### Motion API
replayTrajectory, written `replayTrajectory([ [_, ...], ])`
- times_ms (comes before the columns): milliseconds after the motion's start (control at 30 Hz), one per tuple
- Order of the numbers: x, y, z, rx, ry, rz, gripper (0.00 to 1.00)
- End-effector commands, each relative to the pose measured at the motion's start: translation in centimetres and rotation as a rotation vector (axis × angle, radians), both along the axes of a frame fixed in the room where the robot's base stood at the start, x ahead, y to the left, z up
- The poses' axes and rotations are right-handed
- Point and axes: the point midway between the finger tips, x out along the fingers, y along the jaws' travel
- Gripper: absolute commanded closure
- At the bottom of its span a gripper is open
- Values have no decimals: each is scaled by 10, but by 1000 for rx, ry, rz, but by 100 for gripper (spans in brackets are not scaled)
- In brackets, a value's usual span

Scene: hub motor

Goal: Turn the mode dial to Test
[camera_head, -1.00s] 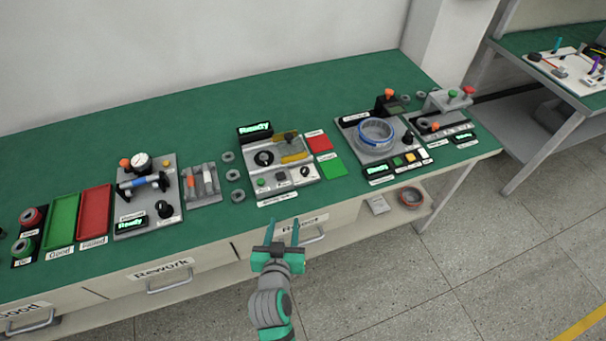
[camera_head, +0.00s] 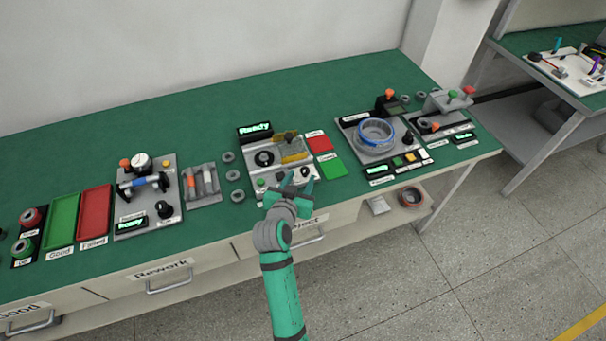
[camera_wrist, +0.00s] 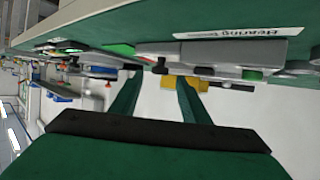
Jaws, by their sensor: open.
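My gripper (camera_head: 297,184) is open and empty, at the front edge of the middle station plate (camera_head: 252,184). In the head view, a small dark dial on a white disc (camera_head: 305,172) sits at this plate's front right, close to the fingertips. I cannot read its markings or tell whether it is the mode dial. The display (camera_head: 255,130) behind reads Ready. In the wrist view, both fingers of my gripper (camera_wrist: 156,88) point at the station, seen tilted. A yellow part (camera_wrist: 211,82) shows beyond them; no dial is clear there.
The ring station (camera_head: 352,150) is further right; the gauge station (camera_head: 128,222) is further left. Bare green bench (camera_head: 200,115) lies behind.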

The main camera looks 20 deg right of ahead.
Motion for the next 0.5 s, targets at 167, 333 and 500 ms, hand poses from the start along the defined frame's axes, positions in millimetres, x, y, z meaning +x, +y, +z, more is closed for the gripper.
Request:
replayTrajectory([
  [167, 19, -12, -9, -1, 0, 0, 58],
  [333, 26, -17, -13, -1, 0, 0, 58],
  [500, 27, -18, -14, -1, 1, 0, 58],
])
